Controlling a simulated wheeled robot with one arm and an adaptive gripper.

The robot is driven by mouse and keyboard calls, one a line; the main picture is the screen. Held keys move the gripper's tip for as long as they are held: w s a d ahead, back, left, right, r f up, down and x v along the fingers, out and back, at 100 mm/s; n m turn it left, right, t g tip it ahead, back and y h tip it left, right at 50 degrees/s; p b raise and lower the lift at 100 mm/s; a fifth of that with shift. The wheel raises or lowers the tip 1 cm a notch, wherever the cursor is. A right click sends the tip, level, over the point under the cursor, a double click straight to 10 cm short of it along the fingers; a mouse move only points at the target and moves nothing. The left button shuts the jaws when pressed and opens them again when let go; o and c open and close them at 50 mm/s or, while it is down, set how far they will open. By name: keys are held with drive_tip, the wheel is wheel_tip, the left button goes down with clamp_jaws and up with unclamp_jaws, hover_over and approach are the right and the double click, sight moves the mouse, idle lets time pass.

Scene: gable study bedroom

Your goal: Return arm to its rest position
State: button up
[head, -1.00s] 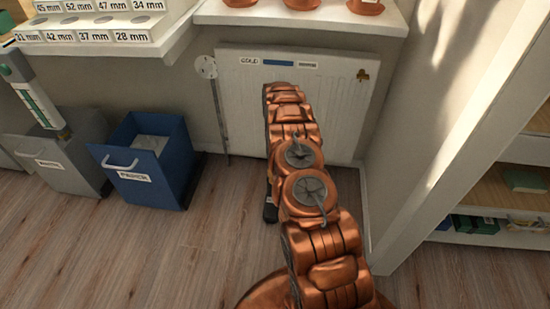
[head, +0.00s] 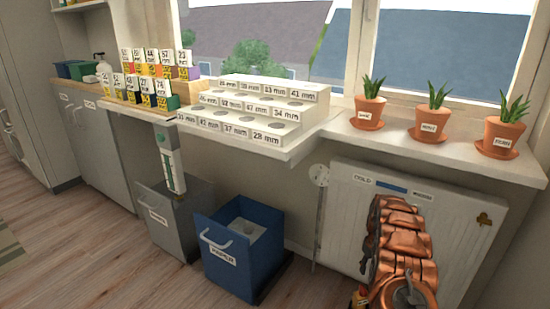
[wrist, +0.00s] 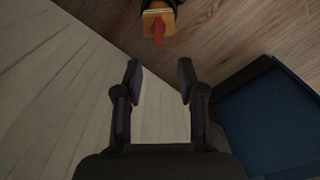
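My copper-coloured arm shows at the lower right of the head view, in front of the white radiator (head: 345,215). Its end is hidden there behind its own links. In the wrist view my gripper (wrist: 158,82) has its two dark fingers spread apart with nothing between them. Pale panelling and wooden floor show beyond the fingers.
A blue bin (head: 232,270) and a grey bin (head: 170,222) stand left of my arm; the blue bin also shows in the wrist view (wrist: 268,125). Potted plants (head: 432,125) line the sill. A yellow-and-red item (wrist: 158,24), unclear, is near the gripper.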

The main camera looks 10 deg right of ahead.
drive_tip(key=s+a+r+p, duration=0.5)
drive_tip(key=a+r, duration=0.2)
drive_tip(key=r, duration=0.7)
drive_tip(key=s+a+r+y+p, duration=0.1)
drive_tip(key=s+a+r+p, duration=0.5)
drive_tip(key=r, duration=0.8)
drive_tip(key=s+a+r+p, duration=0.4)
drive_tip(key=a+r, duration=0.4)
drive_tip(key=r, duration=0.6)
drive_tip(key=s+a+r+p, duration=0.2)
drive_tip(key=s+r+p, duration=0.3)
drive_tip(key=s, duration=0.6)
drive_tip(key=s+a+r+g+p, duration=0.1)
drive_tip(key=s+a+r+p, duration=0.1)
drive_tip(key=s+r+p, duration=0.3)
drive_tip(key=s+a+r+h+p, duration=0.1)
drive_tip(key=s+a+r+p, duration=0.2)
drive_tip(key=s+r, duration=0.7)
drive_tip(key=s+p, duration=0.1)
drive_tip(key=s, duration=0.6)
drive_tip(key=shift+r+m+g+p, duration=0.3)
drive_tip(key=shift+m+g+p, duration=0.1)
drive_tip(key=shift+a, duration=0.15)
